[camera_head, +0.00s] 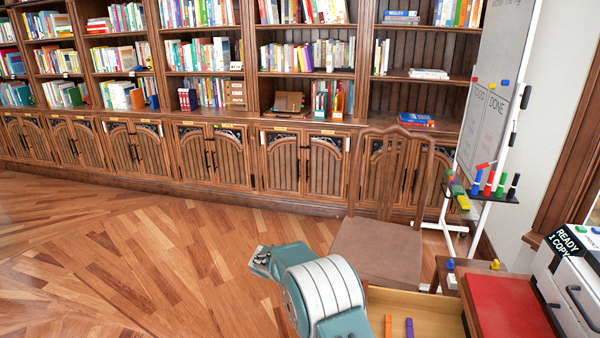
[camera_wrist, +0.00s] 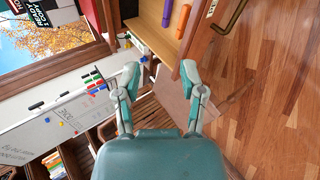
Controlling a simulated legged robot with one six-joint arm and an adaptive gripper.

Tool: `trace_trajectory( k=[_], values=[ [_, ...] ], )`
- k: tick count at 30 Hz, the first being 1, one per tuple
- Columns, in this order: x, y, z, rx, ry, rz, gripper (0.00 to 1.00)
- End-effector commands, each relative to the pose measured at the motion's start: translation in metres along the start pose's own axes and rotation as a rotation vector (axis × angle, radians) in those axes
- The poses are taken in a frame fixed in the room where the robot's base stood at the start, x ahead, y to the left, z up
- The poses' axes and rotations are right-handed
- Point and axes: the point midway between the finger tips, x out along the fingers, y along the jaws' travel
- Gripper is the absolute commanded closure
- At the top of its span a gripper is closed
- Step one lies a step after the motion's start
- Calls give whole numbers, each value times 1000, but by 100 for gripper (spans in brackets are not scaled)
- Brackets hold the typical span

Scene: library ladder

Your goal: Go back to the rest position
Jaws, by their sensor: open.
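My gripper (camera_wrist: 160,82) shows in the wrist view with its two fingers spread apart and nothing between them. Beyond the fingers lie the chair seat and the edge of an open wooden drawer. Part of my teal and white arm shows at the bottom middle of the head view, in front of the chair; I cannot make out the fingertips there.
A brown chair (camera_head: 376,250) stands just behind my arm. The drawer (camera_head: 440,305) holds an orange marker (camera_head: 388,326) and a purple marker (camera_head: 409,327). A whiteboard (camera_head: 497,90), red pad (camera_head: 508,305) and copier (camera_head: 578,275) are right. Wooden floor (camera_head: 130,260) is clear left.

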Motion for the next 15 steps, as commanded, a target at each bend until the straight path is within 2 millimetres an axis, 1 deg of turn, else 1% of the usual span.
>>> trace_trajectory(
  k=[1,3,8,15],
  values=[
    [-5,14,4,5,-2,-27,48],
    [-11,30,9,5,-4,-63,48],
    [-23,64,25,6,-5,-145,48],
    [-38,111,54,15,7,-265,48]
  ],
)
